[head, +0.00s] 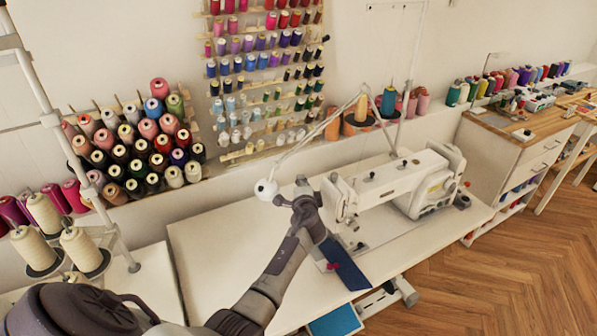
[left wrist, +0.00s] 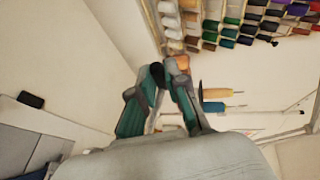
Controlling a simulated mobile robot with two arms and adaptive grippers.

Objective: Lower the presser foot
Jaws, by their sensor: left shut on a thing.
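The white sewing machine (head: 395,185) stands on a pale table, its needle head (head: 341,198) at the left end. My left gripper (head: 302,186) is just left of that head, at the height of its upper part. The fingers are close together and shut on a small part, which I take to be the presser foot lever; the fingers hide it. In the left wrist view the fingertips (left wrist: 168,75) almost meet, and the held part cannot be made out. The presser foot itself is not clear. Blue fabric (head: 345,268) lies below the head. My right gripper is not in view.
Thread racks (head: 265,85) line the wall behind. Cone spools (head: 82,248) stand at the left. The table (head: 205,250) left of my arm is clear.

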